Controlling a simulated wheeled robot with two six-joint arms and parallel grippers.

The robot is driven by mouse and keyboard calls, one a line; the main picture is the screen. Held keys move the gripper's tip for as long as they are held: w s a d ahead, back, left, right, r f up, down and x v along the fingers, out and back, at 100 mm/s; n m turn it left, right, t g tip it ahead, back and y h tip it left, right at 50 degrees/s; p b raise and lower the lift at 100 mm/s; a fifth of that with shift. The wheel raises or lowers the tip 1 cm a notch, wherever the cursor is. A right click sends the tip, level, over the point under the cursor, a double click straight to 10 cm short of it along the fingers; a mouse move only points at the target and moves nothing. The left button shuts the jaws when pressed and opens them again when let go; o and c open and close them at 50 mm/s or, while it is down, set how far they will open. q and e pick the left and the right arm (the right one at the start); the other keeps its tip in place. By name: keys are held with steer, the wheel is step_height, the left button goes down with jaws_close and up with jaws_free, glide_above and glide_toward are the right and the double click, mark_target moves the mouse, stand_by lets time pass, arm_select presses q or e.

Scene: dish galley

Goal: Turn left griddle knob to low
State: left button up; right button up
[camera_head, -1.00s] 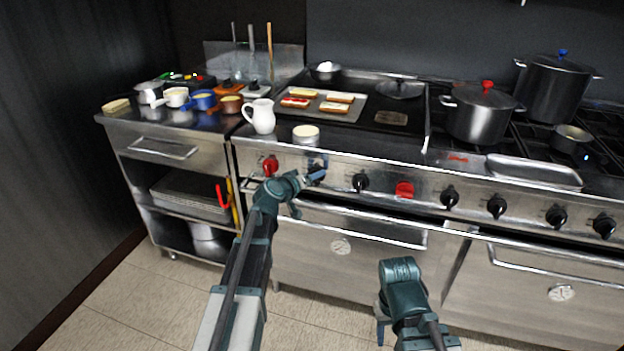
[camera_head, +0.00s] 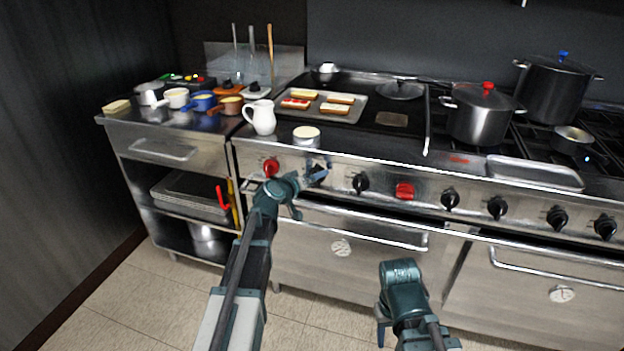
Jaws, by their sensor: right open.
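The black griddle knob (camera_head: 319,170) on the left of the front panel is partly hidden by my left gripper (camera_head: 314,181). The fingers of my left gripper are at this knob. I cannot tell whether they close around it or only touch it. The knob's marking is too small to read. Another black knob (camera_head: 360,183) stands to the right, clear of the gripper. My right gripper (camera_head: 383,328) is open and low in front of the oven doors, away from the panel.
Red knobs (camera_head: 271,168) and (camera_head: 404,191) flank the black ones. A white pitcher (camera_head: 262,117) and a small round tin (camera_head: 306,136) stand at the counter edge above the panel. An oven handle (camera_head: 350,228) runs below. The floor in front is clear.

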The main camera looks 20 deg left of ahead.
arm_select(q)
steer(key=p+v, duration=0.4)
steer(key=v, duration=0.9)
steer(key=shift+s+r, duration=0.2)
steer(key=shift+s, duration=0.1)
steer(key=shift+a, duration=0.1)
steer(key=s+d+f+m+g+h, duration=0.1)
steer(key=s+d+f+m+g, duration=0.3)
steer(key=d, duration=0.5)
steer(key=s+d+f+m+g+h, duration=0.1)
steer(key=s+d+f+g, duration=0.35)
steer(key=d, duration=0.45)
steer(key=s+d+f+m+g+y, duration=0.2)
steer(key=s+f+g+y, duration=0.1)
steer(key=s, duration=0.5)
steer(key=s+d+f+m+g+y, duration=0.1)
steer(key=s+f+g+y, duration=0.25)
steer(key=s, duration=0.35)
step_height(320, 180, up, 16)
steer(key=p, duration=1.6)
steer(key=shift+t, duration=0.4)
